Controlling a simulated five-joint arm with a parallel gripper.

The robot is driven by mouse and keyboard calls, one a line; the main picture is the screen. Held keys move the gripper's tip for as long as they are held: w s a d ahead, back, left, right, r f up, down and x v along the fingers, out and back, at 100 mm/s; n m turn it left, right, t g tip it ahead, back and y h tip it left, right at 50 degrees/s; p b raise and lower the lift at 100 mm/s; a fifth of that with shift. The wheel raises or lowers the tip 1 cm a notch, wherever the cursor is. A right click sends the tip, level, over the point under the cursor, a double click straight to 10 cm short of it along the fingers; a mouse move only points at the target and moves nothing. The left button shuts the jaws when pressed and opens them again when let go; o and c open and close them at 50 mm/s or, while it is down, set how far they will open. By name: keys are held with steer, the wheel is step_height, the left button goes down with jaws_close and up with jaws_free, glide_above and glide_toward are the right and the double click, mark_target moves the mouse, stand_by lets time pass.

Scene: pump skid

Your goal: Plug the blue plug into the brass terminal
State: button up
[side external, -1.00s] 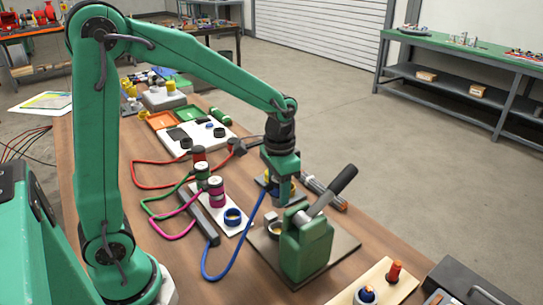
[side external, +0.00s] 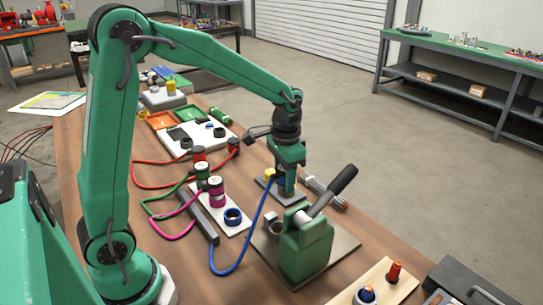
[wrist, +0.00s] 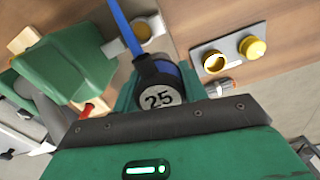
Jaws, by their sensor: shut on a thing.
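My gripper (side external: 286,188) is shut on the blue plug; it also shows at the lower middle of the wrist view (wrist: 160,90). In the side view my gripper covers that brass ring.
Red, green and magenta plugs (side external: 215,190) with cables stand left.

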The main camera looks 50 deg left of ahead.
steer(key=w+a+f, duration=0.1)
steer(key=w+a, duration=0.8)
steer(key=shift+a, duration=0.35)
steer(key=shift+f, duration=0.15)
steer(key=shift+f, duration=2.6)
steer(key=shift+f, duration=1.75)
steer(key=o, duration=1.3)
steer(key=shift+c, duration=0.2)
steer(key=shift+r, duration=0.1)
step_height(320, 180, up, 8)
steer(key=shift+f, duration=0.2)
